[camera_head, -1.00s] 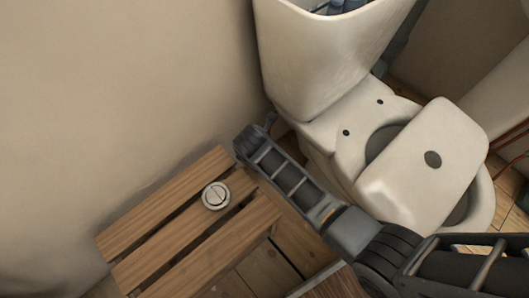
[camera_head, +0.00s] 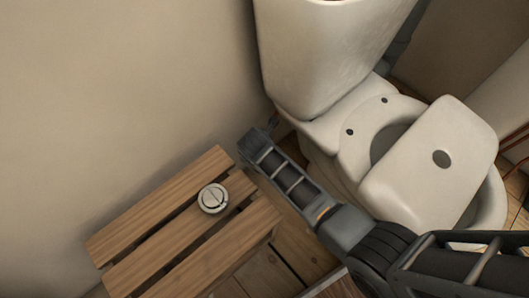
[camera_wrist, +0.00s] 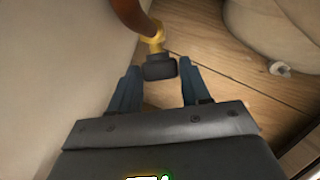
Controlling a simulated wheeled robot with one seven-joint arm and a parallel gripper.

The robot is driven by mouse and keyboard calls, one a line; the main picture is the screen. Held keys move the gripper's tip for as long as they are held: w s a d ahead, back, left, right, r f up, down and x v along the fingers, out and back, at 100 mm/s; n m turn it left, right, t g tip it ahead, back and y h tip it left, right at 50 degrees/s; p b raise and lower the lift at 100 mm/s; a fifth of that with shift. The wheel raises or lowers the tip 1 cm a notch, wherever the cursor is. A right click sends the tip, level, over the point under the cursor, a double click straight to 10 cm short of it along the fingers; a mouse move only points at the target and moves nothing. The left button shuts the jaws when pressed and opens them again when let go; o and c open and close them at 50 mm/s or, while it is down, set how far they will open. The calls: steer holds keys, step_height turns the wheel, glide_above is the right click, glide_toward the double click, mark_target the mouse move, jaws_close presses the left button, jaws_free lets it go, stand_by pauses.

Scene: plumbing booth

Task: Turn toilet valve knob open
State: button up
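The valve shows in the wrist view as a yellow brass body (camera_wrist: 152,40) on a reddish-brown pipe (camera_wrist: 132,14). Its dark, blocky knob (camera_wrist: 160,67) faces my gripper. My gripper (camera_wrist: 160,76) is open, with one blue finger on each side of the knob in the picture. Gaps show between the knob and both fingers, and I cannot tell how deep the knob sits between them. In the head view my gripper (camera_head: 252,145) points towards the wall beside the toilet (camera_head: 325,60). There, the knob is hidden or too small to make out.
A slatted wooden stool (camera_head: 165,207) stands left of my arm, with a round push button (camera_head: 213,198) on it. The wall (camera_head: 120,90) is close on the left. The toilet bowl and its loose-looking lid (camera_head: 425,165) are close on the right.

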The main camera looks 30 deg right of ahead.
steer(key=c, duration=0.6)
steer(key=shift+o, duration=0.2)
steer(key=shift+w+a+h+p, duration=0.15)
steer(key=shift+h+p, duration=0.15)
steer(key=shift+p, duration=0.1)
steer(key=shift+w+f+n+g+h, duration=0.1)
steer(key=shift+n+g+h, duration=0.2)
steer(key=shift+g+h, duration=0.6)
steer(key=o, duration=1.1)
steer(key=shift+a, duration=0.1)
steer(key=shift+c, duration=0.2)
steer(key=shift+y, duration=0.3)
